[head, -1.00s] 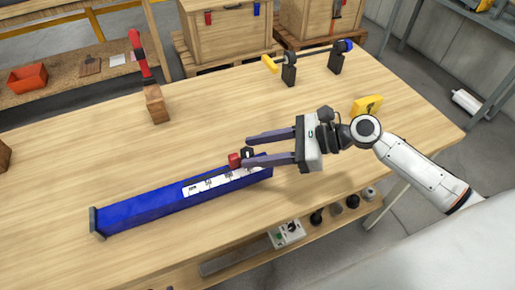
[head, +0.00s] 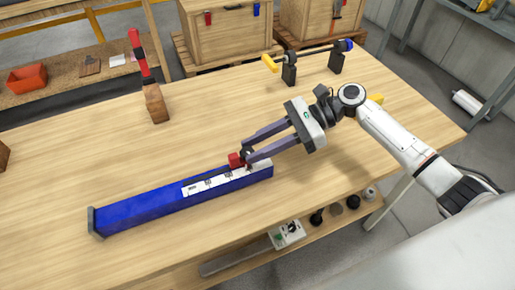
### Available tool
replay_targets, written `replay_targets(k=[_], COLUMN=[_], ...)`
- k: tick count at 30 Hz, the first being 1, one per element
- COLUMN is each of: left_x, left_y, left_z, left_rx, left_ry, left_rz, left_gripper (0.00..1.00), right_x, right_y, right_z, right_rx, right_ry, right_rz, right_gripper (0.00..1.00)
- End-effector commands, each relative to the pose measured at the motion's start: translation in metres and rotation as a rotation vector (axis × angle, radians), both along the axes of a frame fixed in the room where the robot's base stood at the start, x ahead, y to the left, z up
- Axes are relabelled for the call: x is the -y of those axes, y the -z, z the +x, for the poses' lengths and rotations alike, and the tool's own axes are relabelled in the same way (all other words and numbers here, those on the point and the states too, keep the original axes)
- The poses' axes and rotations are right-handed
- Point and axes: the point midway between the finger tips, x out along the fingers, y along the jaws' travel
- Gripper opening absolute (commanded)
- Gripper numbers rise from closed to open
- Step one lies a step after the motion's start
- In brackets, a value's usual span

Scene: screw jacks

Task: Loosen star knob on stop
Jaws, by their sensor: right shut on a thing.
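A long blue beam (head: 150,209) with a white marked scale (head: 213,182) lies on the workbench. The small red stop (head: 236,160) sits on the beam near its right end. The dark star knob (head: 247,153) is at the stop's right side, mostly hidden by my fingers. My right gripper (head: 248,156) comes in from the right, with its two long fingers closed on either side of the knob. My left gripper is out of view.
A red-handled tool in a wooden block (head: 156,103) stands behind the beam. A clamp bar on two black stands (head: 289,75) is at the back right. A yellow piece (head: 376,99) is partly hidden behind my arm. The wooden workbench (head: 90,160) is clear around the beam.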

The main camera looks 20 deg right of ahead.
Motion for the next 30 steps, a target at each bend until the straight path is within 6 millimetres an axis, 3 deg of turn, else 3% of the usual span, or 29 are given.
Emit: replay_targets(k=[15, 30], left_x=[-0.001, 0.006], left_y=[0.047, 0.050], left_z=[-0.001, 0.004], left_rx=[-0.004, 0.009], left_ry=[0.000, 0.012], left_rz=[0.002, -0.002], left_gripper=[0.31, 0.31], right_x=[-0.002, -0.004], right_y=[0.002, 0.000], right_z=[0.013, 0.016], right_rx=[0.003, 0.003], right_ry=[-0.458, -0.644], right_rz=[0.001, -0.001], right_gripper=[0.05, 0.05])
